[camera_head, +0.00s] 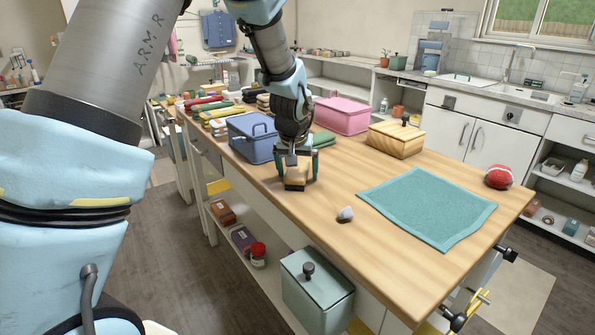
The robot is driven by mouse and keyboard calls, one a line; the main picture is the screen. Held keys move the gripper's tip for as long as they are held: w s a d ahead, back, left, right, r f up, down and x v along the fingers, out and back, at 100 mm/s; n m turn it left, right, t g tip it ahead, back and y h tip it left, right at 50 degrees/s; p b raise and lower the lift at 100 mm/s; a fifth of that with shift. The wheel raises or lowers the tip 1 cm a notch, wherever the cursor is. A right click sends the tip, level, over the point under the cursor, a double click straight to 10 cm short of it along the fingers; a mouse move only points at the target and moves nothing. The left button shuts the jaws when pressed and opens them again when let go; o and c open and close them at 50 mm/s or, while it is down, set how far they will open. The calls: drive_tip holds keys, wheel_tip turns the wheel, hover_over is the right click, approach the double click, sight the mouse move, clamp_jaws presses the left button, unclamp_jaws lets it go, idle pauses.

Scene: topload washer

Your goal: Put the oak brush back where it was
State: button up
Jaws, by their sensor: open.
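A small light-wood block with a darker top, apparently the oak brush (296,180), is on the wooden worktop (330,185) near its front edge. My gripper (297,171) points down over it, with its green-edged fingers on either side of the block. The gripper is open. I cannot tell whether the fingers touch the block. The arm hides part of the worktop behind it.
A blue lidded box (251,140), a pink box (341,116) and a wooden lidded box (395,140) stand around the gripper. A grey-white lump (345,214), a teal mat (426,208) and a red ball (498,176) lie to the right. Bare worktop shows between them.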

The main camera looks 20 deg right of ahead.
drive_tip(key=shift+r, duration=0.3)
drive_tip(key=b+v, duration=0.2)
drive_tip(key=v, duration=1)
drive_tip(key=a+f+n+g+y, duration=0.1)
drive_tip(key=a+f+n, duration=0.1)
drive_tip(key=a, duration=0.8)
drive_tip(key=a+f+n+y, duration=0.1)
drive_tip(key=a+f, duration=0.2)
drive_tip(key=a, duration=0.7)
drive_tip(key=s+a+f+n, duration=0.1)
drive_tip(key=s+a+f, duration=0.1)
drive_tip(key=a, duration=0.5)
drive_tip(key=s+a+f+n+g, duration=0.1)
drive_tip(key=s+a+f, duration=0.1)
drive_tip(key=s+a, duration=0.3)
drive_tip(key=shift+a+n, duration=0.3)
drive_tip(key=shift+a, duration=0.7)
drive_tip(key=shift+c, duration=0.3)
